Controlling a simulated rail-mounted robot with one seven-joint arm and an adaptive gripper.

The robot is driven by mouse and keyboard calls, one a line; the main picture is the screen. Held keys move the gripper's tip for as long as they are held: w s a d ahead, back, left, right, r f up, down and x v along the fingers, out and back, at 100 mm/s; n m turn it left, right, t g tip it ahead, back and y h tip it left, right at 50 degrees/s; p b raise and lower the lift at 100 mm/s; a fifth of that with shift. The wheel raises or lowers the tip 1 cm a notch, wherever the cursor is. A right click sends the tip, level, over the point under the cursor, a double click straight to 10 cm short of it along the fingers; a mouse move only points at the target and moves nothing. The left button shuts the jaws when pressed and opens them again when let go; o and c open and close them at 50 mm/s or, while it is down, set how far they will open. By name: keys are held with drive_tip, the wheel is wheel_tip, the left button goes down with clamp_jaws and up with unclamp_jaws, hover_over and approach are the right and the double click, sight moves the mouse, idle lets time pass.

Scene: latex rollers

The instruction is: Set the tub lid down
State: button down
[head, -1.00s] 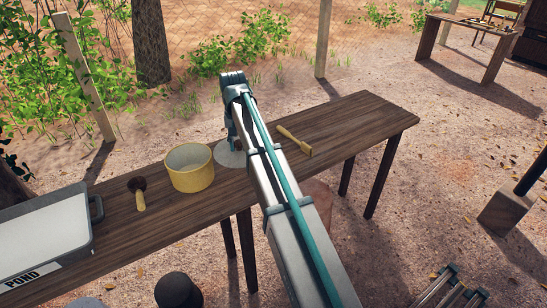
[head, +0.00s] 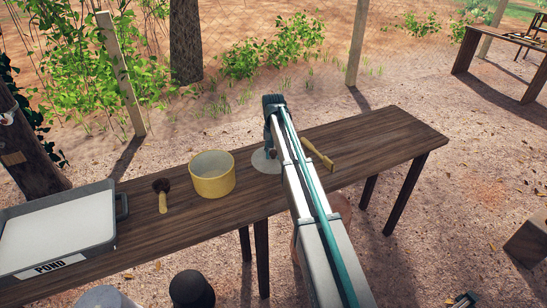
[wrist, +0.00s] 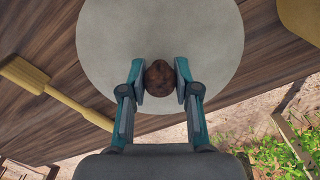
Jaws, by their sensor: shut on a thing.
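The tub lid (head: 262,163) is a flat grey disc with a brown knob (wrist: 160,77). My gripper (wrist: 160,84) is shut on that knob, one finger on each side. In the wrist view the lid's face (wrist: 160,30) looks level over the table. I cannot tell whether it touches the wood or hangs just above it. The yellow tub (head: 212,175) stands open on the table to the left of the lid. Its edge also shows at the upper right of the wrist view (wrist: 302,18). My arm hides part of the lid in the head view.
The long wooden table (head: 385,142) has bare room at its right end. A wooden paddle (head: 318,154) lies just right of the lid. A dark-headed brush (head: 162,196) and a grey tray (head: 60,225) marked POND lie left of the tub.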

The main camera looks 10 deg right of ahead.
sight(273, 160)
drive_tip(key=shift+w+d+f+p, duration=0.2)
drive_tip(key=shift+w+f+p, duration=0.1)
drive_tip(key=shift+w+f, duration=0.6)
wheel_tip(273, 160, down, 3)
drive_tip(key=shift+r+p, duration=0.15)
drive_tip(key=shift+p, duration=0.8)
drive_tip(key=shift+f, duration=0.35)
drive_tip(key=shift+f, duration=0.15)
drive_tip(key=c, duration=0.8)
unclamp_jaws()
drive_tip(key=shift+c, duration=0.2)
wheel_tip(273, 160, up, 12)
drive_tip(key=b, duration=0.4)
drive_tip(key=shift+r, duration=0.2)
